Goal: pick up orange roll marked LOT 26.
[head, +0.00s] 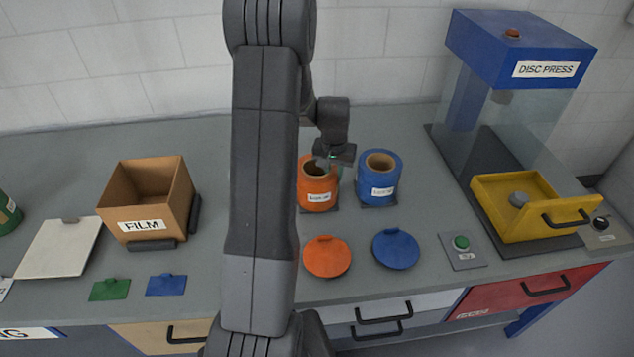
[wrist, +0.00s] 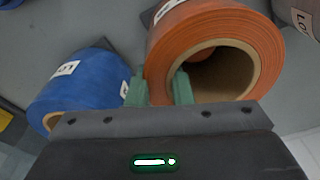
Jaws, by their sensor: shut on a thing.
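The orange roll (head: 318,201) stands upright on the bench behind the orange disc, partly hidden by my arm. It has a pale label whose number is too small to read. In the wrist view the orange roll (wrist: 215,30) shows its brown core and part of its label. My gripper (head: 331,165) is at its top right edge. In the wrist view my gripper (wrist: 160,90) has one green finger inside the core and one outside, shut on the roll's wall. I cannot tell whether the roll is lifted.
A blue roll (head: 379,182) stands close on the right. An orange disc (head: 327,257) and a blue disc (head: 396,249) lie in front. The FILM box (head: 146,227) is on the left. The disc press (head: 520,50) with a yellow drawer (head: 528,230) is on the right.

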